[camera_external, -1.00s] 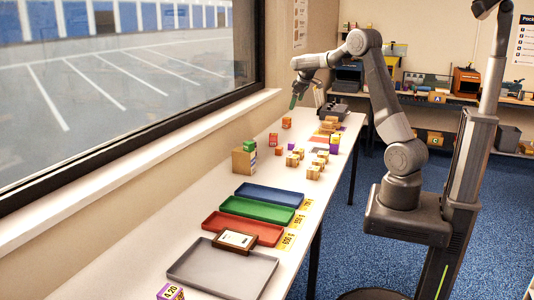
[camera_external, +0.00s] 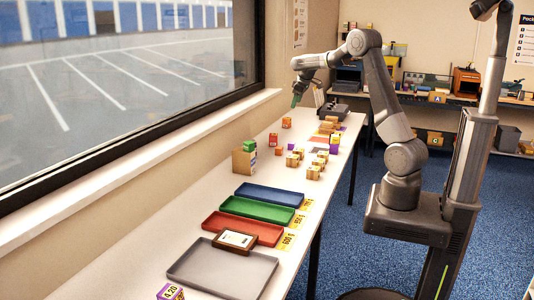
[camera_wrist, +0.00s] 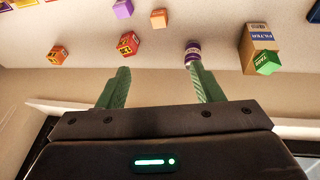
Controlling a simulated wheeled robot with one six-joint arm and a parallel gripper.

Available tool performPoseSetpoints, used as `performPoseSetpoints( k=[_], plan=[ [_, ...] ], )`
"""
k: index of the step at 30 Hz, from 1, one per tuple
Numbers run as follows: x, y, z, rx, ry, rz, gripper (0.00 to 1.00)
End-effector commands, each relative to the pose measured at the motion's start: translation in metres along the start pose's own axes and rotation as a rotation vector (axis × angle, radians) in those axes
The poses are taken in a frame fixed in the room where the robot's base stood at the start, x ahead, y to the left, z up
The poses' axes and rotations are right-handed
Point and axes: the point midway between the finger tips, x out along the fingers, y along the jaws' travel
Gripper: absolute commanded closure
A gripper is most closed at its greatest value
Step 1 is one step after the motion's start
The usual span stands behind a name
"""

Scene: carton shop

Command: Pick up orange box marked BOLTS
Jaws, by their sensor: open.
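My gripper (camera_external: 307,97) is open and empty, with green fingers, above the far part of the table in the external view. In the wrist view its fingertips (camera_wrist: 163,80) are spread apart with nothing between them. An orange box with a label (camera_external: 286,122) stands on the table below the gripper; it seems to be the left box in the wrist view (camera_wrist: 57,55). A redder labelled box (camera_external: 273,139) stands nearer the external camera, also in the wrist view (camera_wrist: 127,44). The lettering on both is too small to read, so I cannot tell which says BOLTS.
A cardboard carton (camera_external: 244,160) with a green box on it stands by the wall. A purple can (camera_wrist: 193,53) and a small plain orange box (camera_wrist: 158,18) are near. Several small boxes lie right. Blue, green, red and grey trays (camera_external: 190,270) fill the near table.

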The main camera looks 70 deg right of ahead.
Motion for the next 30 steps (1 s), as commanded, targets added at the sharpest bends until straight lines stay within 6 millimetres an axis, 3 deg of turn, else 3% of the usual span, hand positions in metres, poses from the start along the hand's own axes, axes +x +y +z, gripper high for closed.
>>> performPoseSetpoints(
  k=[4, 8, 21, 25, 30],
  plan=[
    [0.006, -0.001, -0.001, -0.029, -0.005, 0.002, 0.4],
    [0.03, -0.003, -0.004, -0.193, -0.035, 0.008, 0.4],
    [0.15, -0.015, -0.027, -1.236, -0.263, -0.023, 0.4],
    [0.175, -0.019, -0.032, -1.488, -0.328, -0.056, 0.4],
    [0.191, -0.022, -0.036, -1.685, -0.382, -0.094, 0.4]
  ],
)
